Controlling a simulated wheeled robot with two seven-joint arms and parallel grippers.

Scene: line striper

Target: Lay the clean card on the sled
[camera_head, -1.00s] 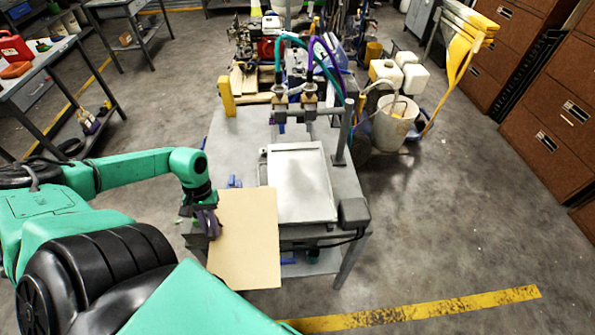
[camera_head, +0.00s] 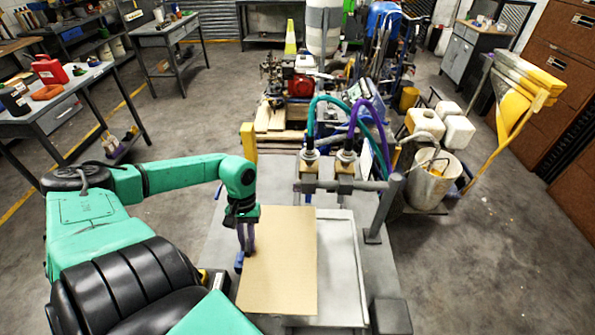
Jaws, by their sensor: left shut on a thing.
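The clean card (camera_head: 284,262) is a plain tan sheet in the head view. My left gripper (camera_head: 246,250) is shut on its left edge. The card covers the left and middle part of the sled (camera_head: 343,250), a pale grey tray with a raised rim on the grey table. The sled's right side and rim show past the card. I cannot tell whether the card touches the sled or hangs just above it. My right gripper is not in view.
Two nozzles with a teal hose (camera_head: 316,118) and a purple hose (camera_head: 368,112) stand on a bar behind the sled. A grey post (camera_head: 383,208) stands at the right. A yellow block (camera_head: 248,143) is at the table's far left corner.

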